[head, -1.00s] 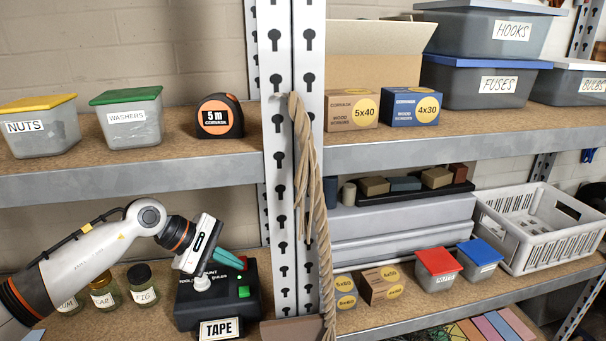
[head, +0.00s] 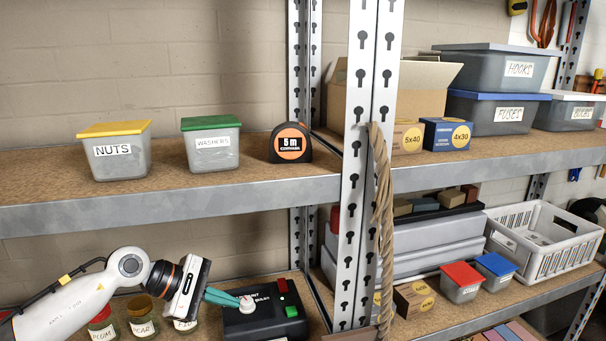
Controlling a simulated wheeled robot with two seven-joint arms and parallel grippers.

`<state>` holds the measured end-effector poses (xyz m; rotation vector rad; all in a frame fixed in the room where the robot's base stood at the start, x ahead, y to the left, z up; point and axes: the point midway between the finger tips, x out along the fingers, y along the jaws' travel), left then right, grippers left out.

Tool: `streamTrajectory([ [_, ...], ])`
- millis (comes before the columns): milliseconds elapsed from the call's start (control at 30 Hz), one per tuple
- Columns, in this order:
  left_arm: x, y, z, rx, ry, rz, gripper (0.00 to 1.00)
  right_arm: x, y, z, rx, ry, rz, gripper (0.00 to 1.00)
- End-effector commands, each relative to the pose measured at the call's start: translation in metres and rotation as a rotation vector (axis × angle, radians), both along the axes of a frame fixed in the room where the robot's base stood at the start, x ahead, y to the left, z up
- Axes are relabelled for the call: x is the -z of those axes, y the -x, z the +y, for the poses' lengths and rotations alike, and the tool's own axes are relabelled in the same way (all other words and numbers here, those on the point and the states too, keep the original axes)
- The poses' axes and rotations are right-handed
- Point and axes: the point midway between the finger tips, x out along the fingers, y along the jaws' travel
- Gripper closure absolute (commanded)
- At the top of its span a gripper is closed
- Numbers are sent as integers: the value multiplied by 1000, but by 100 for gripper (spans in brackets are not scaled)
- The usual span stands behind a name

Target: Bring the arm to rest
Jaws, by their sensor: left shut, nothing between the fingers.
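My left arm comes in from the lower left over the lower shelf. Its gripper (head: 222,298) points to the right, with teal fingers shut and nothing between them. The fingertips are beside the pale knob on top of a black box (head: 262,318) with a red and a green button; I cannot tell whether they touch it. My right gripper is out of view.
Spice jars (head: 142,316) stand under my left wrist, partly hidden. A perforated upright (head: 352,190) with a hanging rope (head: 383,220) stands to the right. The upper shelf (head: 170,190) holds a nuts tub (head: 120,155), a washers tub (head: 212,148) and a tape measure (head: 290,144).

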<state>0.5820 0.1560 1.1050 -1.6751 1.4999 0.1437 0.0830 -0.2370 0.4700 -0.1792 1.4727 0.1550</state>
Motion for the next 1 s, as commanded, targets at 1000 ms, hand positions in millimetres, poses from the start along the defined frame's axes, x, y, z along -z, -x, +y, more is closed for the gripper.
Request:
streamTrajectory([
  [1000,88,100,28,1317,-2157,-1446,100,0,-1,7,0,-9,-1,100],
])
